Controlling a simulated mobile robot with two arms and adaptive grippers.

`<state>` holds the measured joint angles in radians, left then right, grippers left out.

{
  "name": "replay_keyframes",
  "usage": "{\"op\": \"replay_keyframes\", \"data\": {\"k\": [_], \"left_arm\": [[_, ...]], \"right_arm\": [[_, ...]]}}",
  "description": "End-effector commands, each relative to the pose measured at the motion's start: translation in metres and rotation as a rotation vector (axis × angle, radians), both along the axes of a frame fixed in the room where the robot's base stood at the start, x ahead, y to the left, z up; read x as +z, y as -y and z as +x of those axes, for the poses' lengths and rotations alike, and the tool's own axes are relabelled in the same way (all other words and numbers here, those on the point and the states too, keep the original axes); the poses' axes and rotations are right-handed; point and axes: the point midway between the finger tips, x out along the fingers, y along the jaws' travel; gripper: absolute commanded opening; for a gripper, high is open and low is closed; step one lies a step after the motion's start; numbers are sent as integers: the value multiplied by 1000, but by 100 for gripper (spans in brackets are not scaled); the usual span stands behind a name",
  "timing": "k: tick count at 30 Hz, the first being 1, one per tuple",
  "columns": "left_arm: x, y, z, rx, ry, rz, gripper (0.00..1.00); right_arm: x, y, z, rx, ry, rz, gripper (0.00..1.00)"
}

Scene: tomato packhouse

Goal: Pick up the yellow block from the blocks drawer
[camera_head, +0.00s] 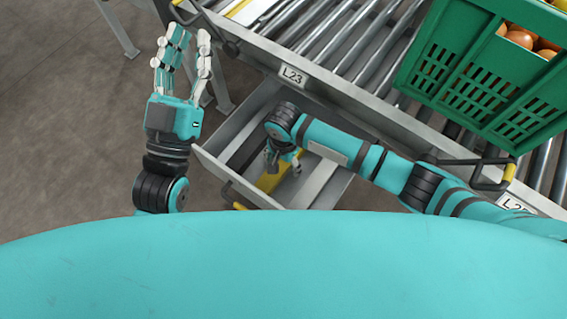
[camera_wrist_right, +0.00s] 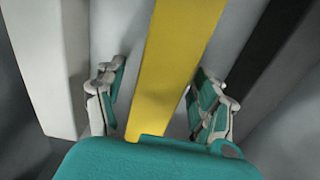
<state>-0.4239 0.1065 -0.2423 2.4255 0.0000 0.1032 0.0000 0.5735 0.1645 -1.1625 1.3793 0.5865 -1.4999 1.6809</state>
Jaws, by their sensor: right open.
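The yellow block (camera_wrist_right: 172,60) is long and flat-faced and lies in the open drawer (camera_head: 230,180) below the roller table. In the head view a part of the yellow block (camera_head: 268,181) shows beside my right gripper, and the arm hides the rest. My right gripper (camera_head: 284,164) is down inside the drawer. In the right wrist view its fingers (camera_wrist_right: 160,105) are open, one on each side of the yellow block, with the block between them. My left gripper (camera_head: 183,60) is open and empty, outside the drawer to the left.
A roller table (camera_head: 330,40) with an L23 label stands above the drawer. A green crate (camera_head: 480,75) with tomatoes is on it at the right. A white bar (camera_wrist_right: 48,60) and a dark bar (camera_wrist_right: 275,45) flank the block.

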Motion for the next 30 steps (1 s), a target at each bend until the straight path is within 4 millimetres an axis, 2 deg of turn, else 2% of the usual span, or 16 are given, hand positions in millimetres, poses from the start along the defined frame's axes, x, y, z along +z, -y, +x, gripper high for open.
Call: {"op": "replay_keyframes", "data": {"k": [7, 22, 30], "left_arm": [[1, 0, -1, 0, 6, -2, 23], [1, 0, 0, 0, 5, -1, 23], [1, 0, 0, 0, 3, -1, 23]], "right_arm": [[0, 0, 0, 0, 0, 0, 69], [0, 0, 0, 0, -1, -1, 4], [1, 0, 0, 0, 0, 0, 2]]}}
